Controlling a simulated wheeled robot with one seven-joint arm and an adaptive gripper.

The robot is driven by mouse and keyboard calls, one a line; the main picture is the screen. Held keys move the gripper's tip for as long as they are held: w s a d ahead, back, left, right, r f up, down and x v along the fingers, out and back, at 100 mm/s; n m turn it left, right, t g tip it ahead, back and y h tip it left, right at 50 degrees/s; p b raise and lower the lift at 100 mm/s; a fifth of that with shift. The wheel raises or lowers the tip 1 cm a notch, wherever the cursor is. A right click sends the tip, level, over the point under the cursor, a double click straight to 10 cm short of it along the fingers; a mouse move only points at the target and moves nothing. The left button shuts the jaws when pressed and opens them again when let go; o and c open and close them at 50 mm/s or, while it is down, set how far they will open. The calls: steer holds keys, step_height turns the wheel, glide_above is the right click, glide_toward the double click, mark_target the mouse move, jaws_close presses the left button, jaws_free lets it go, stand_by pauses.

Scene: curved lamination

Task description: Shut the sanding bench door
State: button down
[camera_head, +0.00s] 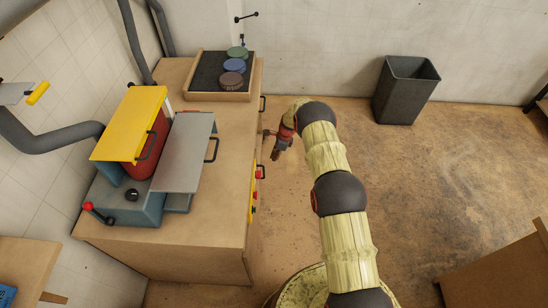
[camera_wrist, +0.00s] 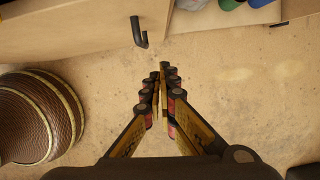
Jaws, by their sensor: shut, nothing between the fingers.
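The sanding bench (camera_head: 185,250) is a wooden cabinet on the left of the head view, with a sander on its top. Its front faces right and is seen almost edge-on, with black handles along it. In the wrist view, a wooden front panel (camera_wrist: 75,28) with a black handle (camera_wrist: 140,32) spans the upper left. I take it for the door; I cannot tell how far it stands open. My gripper (camera_head: 277,152) is beside the bench front, pointing down. Its fingers also show in the wrist view (camera_wrist: 160,76), shut and empty, below the handle and apart from it.
A yellow-topped sander (camera_head: 130,125) with a grey plate (camera_head: 185,155) stands on the bench. A tray (camera_head: 215,96) with coloured discs sits at its back. A dark bin (camera_head: 405,90) stands by the back wall. A wooden piece (camera_head: 500,270) is at lower right. Open floor lies between.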

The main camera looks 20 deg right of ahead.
steer(key=s+d+r+p, duration=0.2)
steer(key=d+r, duration=0.3)
steer(key=r, duration=0.4)
steer(key=shift+d+r+p, duration=0.15)
steer(key=shift+r+p, duration=0.15)
steer(key=s+a+r+n+g, duration=0.2)
steer(key=s+n+g, duration=0.1)
steer(key=s+n, duration=0.7)
steer(key=s+a+r+n+t, duration=0.2)
steer(key=s+a+r+n, duration=0.2)
steer(key=s+r, duration=0.8)
steer(key=s+a+r+n+t+h, duration=0.1)
steer(key=s+a+r+n+t, duration=0.2)
steer(key=s+r, duration=0.8)
steer(key=s+a+r+n+t+h, duration=0.1)
steer(key=s+a+r+n, duration=0.4)
steer(key=s+r, duration=0.7)
step_height(320, 180, up, 13)
steer(key=shift+s+r+n+t, duration=0.15)
steer(key=shift+s+n+t, duration=0.2)
steer(key=shift+n+t, duration=0.3)
